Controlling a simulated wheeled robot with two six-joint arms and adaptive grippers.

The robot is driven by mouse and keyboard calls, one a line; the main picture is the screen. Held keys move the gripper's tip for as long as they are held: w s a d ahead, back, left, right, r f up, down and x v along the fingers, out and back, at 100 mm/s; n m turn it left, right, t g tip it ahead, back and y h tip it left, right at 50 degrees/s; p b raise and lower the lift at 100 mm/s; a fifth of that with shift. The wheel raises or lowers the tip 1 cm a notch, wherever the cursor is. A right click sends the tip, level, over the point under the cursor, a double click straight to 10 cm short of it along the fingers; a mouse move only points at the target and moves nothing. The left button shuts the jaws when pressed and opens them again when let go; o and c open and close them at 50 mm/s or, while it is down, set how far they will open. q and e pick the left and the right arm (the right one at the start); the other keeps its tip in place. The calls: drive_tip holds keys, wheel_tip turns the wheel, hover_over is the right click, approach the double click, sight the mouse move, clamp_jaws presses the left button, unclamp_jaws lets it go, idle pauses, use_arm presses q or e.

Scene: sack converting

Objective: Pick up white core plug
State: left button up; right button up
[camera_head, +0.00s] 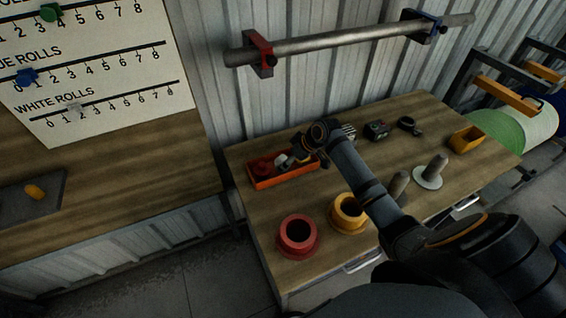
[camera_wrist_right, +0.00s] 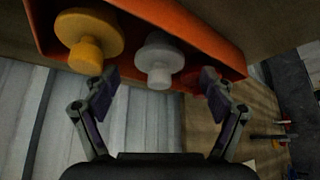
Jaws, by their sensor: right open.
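The white core plug (camera_wrist_right: 158,60) sits in an orange tray (camera_wrist_right: 232,58), with its narrow stem pointing down in the right wrist view. My right gripper (camera_wrist_right: 158,82) is open, with one finger on each side of the plug's stem; I cannot tell whether either finger touches it. In the head view the plug (camera_head: 282,160) shows small in the tray (camera_head: 283,182), beside my right gripper (camera_head: 300,154), which partly covers the tray's right end. My left gripper is not in view.
A yellow plug (camera_wrist_right: 88,36) stands close left of the white one; something red (camera_wrist_right: 194,104) is partly hidden by the right finger. A metal bar (camera_head: 340,41) hangs behind.

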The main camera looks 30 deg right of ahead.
drive_tip(key=shift+x, duration=1.15)
drive_tip(key=shift+c, duration=0.5)
drive_tip(key=shift+c, duration=1.3)
drive_tip(key=c, duration=0.8)
drive_tip(key=shift+c, duration=0.2)
drive_tip(key=shift+r, duration=0.1)
